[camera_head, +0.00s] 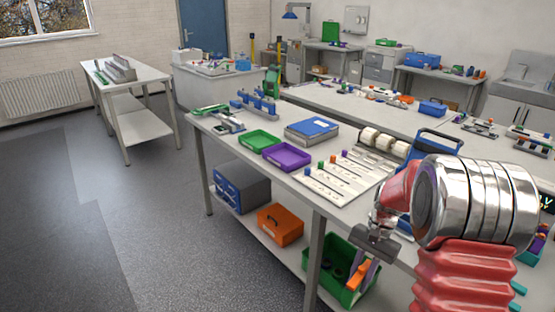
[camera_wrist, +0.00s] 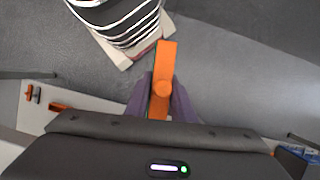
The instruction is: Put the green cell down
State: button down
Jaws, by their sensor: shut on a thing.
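My gripper (camera_wrist: 161,108) has purple fingers, shut on an orange piece (camera_wrist: 166,62) with a round boss in the wrist view. In the head view my gripper (camera_head: 364,275) hangs at the front edge of the long bench, with the orange piece (camera_head: 356,274) in front of a green crate (camera_head: 312,262) on the lower shelf. A small green-topped piece (camera_head: 333,159) stands in a row with blue, orange and purple ones on a white board (camera_head: 318,192). I cannot tell whether it is the green cell.
On the bench top (camera_head: 245,165) are a green tray (camera_head: 259,140), a purple tray (camera_head: 286,156) and a blue-topped box (camera_head: 312,130). An orange case (camera_head: 280,226) is on the lower shelf. Open floor (camera_head: 160,230) lies to the left.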

jog(key=w+a+f+n+g+h, duration=0.1)
jog(key=w+a+f+n+h, duration=0.2)
jog(key=a+f+n, duration=0.6)
jog(key=shift+w+f, duration=0.15)
jog(key=shift+w, duration=0.15)
jog(key=shift+s+a+g, duration=0.1)
jog(key=shift+g, duration=0.2)
